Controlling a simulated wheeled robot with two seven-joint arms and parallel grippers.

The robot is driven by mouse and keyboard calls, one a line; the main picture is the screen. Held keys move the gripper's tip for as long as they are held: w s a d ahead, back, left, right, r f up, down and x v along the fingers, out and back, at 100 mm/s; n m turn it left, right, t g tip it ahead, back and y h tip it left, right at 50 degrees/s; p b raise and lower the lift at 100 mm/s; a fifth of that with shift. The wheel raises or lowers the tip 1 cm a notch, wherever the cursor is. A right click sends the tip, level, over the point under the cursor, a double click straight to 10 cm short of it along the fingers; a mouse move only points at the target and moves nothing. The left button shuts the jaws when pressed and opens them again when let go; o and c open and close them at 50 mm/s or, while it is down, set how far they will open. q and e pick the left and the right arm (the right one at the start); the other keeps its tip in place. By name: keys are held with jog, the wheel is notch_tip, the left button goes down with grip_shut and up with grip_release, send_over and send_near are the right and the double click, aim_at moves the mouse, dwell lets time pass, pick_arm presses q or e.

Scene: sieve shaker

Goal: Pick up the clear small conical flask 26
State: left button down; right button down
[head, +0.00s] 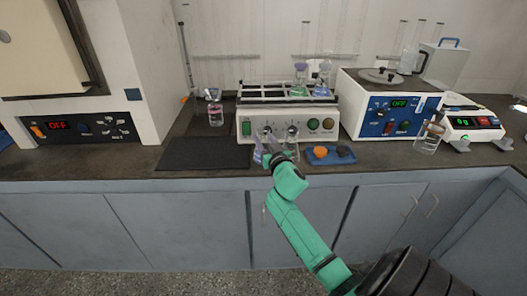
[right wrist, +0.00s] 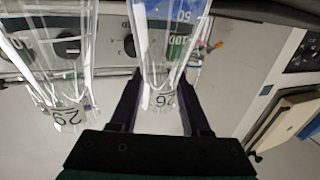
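The clear conical flask 26 (right wrist: 163,60) shows in the right wrist view with its number upside down and its graduations further up. My right gripper (right wrist: 161,85) is open, with one dark finger on each side of this flask. I cannot tell whether the fingers touch the glass. In the head view, my right gripper (head: 277,158) is at the front of the bench, before the sieve shaker, and partly hides the clear glassware there. My left gripper is not in view.
Another clear vessel, 29 (right wrist: 68,85), stands close to the left in the right wrist view. In the head view, a blue tray (head: 331,161) with orange and dark items lies right of my gripper. A white shaker (head: 285,122) stands behind. A dark mat (head: 205,154) lies left.

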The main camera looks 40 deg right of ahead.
dwell(0.4)
jog(key=shift+r+p, duration=0.3)
jog(key=shift+r, duration=0.45)
notch_tip(320, 180, up, 24)
jog(key=p, duration=0.8)
jog(key=shift+f, duration=0.25)
jog(key=shift+w, duration=0.1)
